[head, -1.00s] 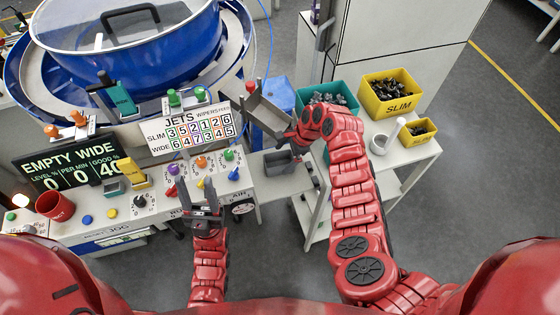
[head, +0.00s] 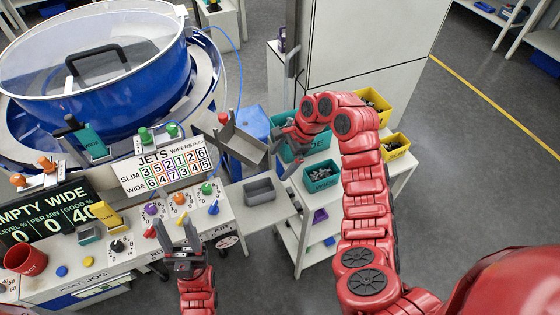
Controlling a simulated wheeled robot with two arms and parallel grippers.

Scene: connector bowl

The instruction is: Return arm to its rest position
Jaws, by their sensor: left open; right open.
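My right arm (head: 360,200) reaches up from the bottom right, and its gripper (head: 278,150) is open beside the teal bins, to the right of the grey metal chute (head: 243,142). I see nothing held in it. My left gripper (head: 186,238) is open and empty, pointing up in front of the control panel with its coloured knobs.
A blue bowl feeder (head: 110,85) stands at the back left. A grey bin (head: 264,190) sits on a small shelf below the chute. Grey floor (head: 480,190) is clear at right.

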